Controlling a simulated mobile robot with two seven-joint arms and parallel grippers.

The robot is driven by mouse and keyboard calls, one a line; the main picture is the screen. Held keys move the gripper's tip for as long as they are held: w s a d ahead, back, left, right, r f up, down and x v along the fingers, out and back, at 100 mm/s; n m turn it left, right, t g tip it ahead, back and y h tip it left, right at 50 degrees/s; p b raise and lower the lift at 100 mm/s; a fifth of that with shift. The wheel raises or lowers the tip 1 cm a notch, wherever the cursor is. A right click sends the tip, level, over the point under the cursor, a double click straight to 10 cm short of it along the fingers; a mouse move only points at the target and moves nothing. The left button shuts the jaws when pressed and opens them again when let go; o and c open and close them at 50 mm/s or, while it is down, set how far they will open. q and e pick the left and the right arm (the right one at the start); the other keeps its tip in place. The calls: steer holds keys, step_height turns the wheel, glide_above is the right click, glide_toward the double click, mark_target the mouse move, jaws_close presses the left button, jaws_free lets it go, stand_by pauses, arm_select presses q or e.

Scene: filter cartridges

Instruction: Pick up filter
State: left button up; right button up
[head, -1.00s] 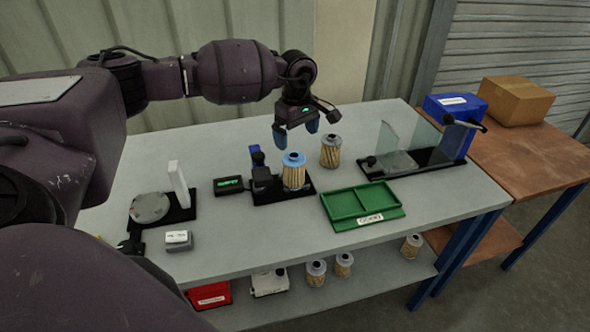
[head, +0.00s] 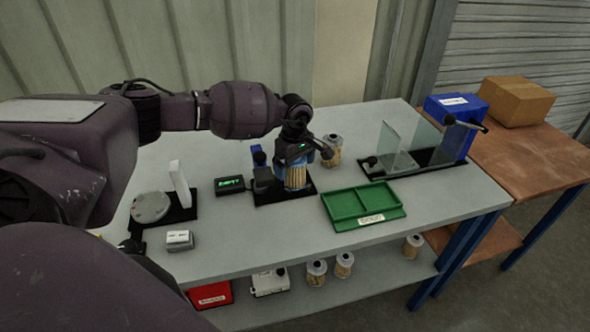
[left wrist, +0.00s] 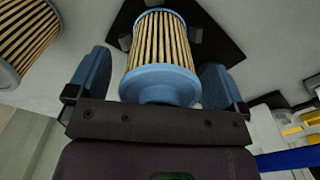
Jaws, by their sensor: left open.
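A filter cartridge with blue end caps and tan pleats stands on a black fixture (head: 268,197); the pleats of this filter (head: 295,179) show below my left gripper (head: 294,162) in the head view. In the left wrist view the same filter (left wrist: 160,52) lies between the two blue fingers of my left gripper (left wrist: 158,88). The fingers are open, one on each side, with a gap visible beside the filter. A second filter, with a grey cap (head: 334,150), stands behind and to the right, partly hidden by the gripper. It also shows in the left wrist view (left wrist: 22,42). My right gripper is not in view.
A green two-compartment tray (head: 390,212) lies right of the fixture. A clear-panelled black stand (head: 436,160) is at the back right. A small display box (head: 230,186) sits left of the fixture. More filters (head: 316,271) stand on the lower shelf.

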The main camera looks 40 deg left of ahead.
arm_select(q)
steer(key=shift+f, duration=0.1)
steer(key=c, duration=1.1)
steer(key=shift+o, duration=0.2)
